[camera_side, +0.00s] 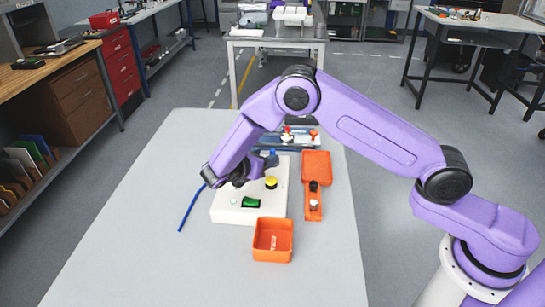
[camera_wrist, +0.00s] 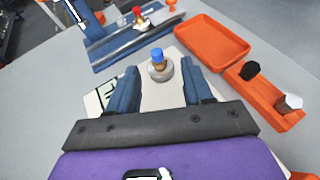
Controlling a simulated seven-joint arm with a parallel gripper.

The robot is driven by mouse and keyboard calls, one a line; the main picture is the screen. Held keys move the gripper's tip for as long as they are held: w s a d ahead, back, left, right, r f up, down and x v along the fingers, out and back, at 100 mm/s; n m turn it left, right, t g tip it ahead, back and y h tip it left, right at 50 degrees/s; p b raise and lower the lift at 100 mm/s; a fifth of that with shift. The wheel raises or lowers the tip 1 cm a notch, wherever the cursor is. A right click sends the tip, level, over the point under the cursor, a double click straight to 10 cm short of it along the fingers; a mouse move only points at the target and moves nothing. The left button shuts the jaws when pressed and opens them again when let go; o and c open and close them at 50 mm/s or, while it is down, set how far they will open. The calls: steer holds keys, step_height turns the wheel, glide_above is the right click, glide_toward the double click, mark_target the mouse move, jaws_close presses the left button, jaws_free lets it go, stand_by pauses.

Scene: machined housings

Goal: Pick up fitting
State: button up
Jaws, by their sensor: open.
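A small piece with a blue top and a round metal collar (camera_wrist: 159,66), which I take to be the fitting, stands upright on a white plate (camera_wrist: 150,98) in the wrist view. My gripper (camera_wrist: 160,77) has its two blue fingers apart, one on each side of the line to this piece, with nothing held between them. The piece lies just ahead of the fingertips; whether they reach around it I cannot tell. In the side view my gripper (camera_side: 262,163) is low over the back of the white plate (camera_side: 228,214), where it partly hides the area.
A yellow knob (camera_side: 271,183) and a green part (camera_side: 251,202) sit on the plate. An orange tray (camera_side: 316,167), an orange holder (camera_side: 313,215) and an orange box (camera_side: 272,255) stand close by. A blue rail fixture (camera_wrist: 135,45) lies behind. The table's left side is mostly clear.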

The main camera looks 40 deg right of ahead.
mark_target(271, 151)
steer(key=shift+w+x, duration=0.2)
steer(key=shift+x, duration=3.95)
steer(key=shift+a+r, duration=0.1)
steer(key=shift+r, duration=0.05)
jaws_close()
steer(key=shift+r, duration=0.15)
steer(key=shift+r, duration=0.2)
steer(key=r, duration=0.3)
steer(key=shift+s, duration=0.25)
steer(key=s+d+r, duration=0.1)
steer(key=s+r, duration=0.8)
steer(key=s, duration=0.4)
steer(key=shift+s, duration=0.3)
steer(key=shift+r, duration=0.15)
